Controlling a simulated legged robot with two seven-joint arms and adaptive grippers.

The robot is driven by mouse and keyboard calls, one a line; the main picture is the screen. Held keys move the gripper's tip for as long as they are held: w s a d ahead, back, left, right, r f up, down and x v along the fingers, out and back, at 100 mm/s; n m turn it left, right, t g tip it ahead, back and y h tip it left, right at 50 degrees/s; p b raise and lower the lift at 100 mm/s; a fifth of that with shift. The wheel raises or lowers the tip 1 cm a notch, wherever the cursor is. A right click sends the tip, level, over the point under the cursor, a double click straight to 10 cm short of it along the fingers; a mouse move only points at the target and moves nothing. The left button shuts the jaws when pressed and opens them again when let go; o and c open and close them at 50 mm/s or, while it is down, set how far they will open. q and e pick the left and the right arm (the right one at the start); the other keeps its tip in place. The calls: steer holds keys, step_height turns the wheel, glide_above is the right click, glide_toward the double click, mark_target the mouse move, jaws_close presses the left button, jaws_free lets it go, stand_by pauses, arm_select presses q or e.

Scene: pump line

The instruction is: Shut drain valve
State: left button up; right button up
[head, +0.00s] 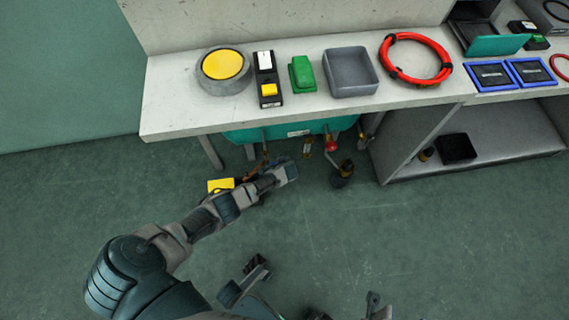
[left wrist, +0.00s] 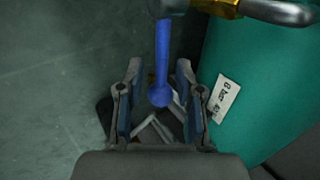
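In the left wrist view a blue lever (left wrist: 163,60) with a rounded end runs down from a pipe fitting at the top edge. My left gripper (left wrist: 158,100) is open, with one finger on each side of the lever's rounded end and gaps to it. In the head view my left arm reaches under the bench to the front of the teal tank (head: 300,130); its gripper (head: 287,172) hides the lever there. Dark parts of mine show at the bottom edge; I cannot tell whether the right gripper's fingers are among them.
A red-handled valve (head: 332,147) and brass fittings hang below the tank. A dark object with brass (head: 343,175) stands on the floor beside them, and a yellow item (head: 220,185) lies left. The bench top (head: 170,115) overhangs the tank. The front floor is clear.

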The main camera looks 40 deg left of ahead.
arm_select(q)
steer(key=v, duration=1.1)
steer(key=shift+d, duration=0.1)
